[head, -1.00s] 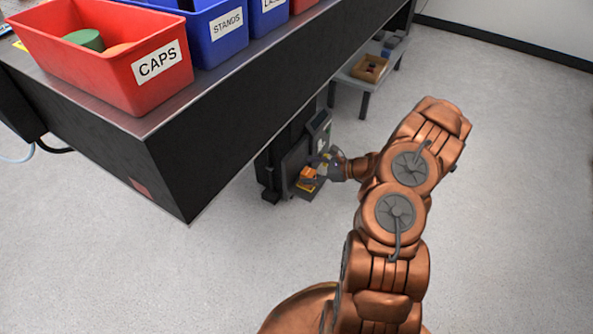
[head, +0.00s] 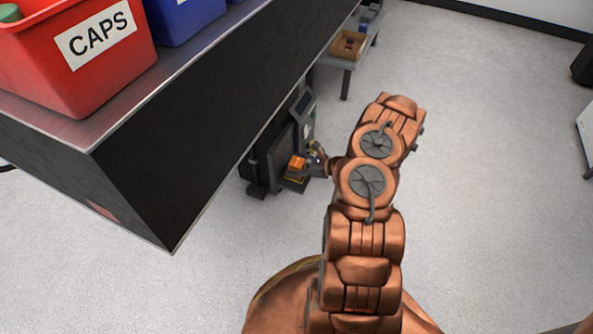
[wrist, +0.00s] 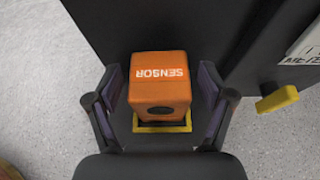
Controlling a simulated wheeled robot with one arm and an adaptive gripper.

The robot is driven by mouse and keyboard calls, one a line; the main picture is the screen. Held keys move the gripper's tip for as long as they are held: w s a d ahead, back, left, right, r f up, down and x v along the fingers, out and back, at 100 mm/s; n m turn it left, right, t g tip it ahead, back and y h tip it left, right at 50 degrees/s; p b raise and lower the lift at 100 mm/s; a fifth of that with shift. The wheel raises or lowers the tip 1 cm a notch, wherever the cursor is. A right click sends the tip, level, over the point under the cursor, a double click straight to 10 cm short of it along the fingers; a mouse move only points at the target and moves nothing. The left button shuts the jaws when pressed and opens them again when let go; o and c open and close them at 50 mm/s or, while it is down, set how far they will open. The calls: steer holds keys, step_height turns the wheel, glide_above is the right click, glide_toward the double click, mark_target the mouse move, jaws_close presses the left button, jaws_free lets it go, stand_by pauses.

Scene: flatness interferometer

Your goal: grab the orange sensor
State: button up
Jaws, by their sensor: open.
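The orange sensor (wrist: 158,88) is a block marked "SENSOR" with a dark round spot on its near face. In the wrist view it stands on a yellow-edged square (wrist: 162,128) on a dark surface. My gripper (wrist: 160,105) is open, with one finger on each side of the sensor and a gap visible on both sides. In the head view the sensor (head: 297,162) is small, at the front of the dark instrument (head: 283,150), and my gripper (head: 314,160) is right beside it. The sensor's far side is hidden.
A yellow tab (wrist: 277,99) sticks out right of the gripper in the wrist view. The dark bench (head: 190,130) with a red CAPS bin (head: 80,60) overhangs on the left. A low table (head: 347,62) with a tray stands behind.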

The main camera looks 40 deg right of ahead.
steer(key=shift+x, duration=1.15)
steer(key=shift+c, duration=0.2)
steer(key=c, duration=1.3)
steer(key=shift+r, duration=0.1)
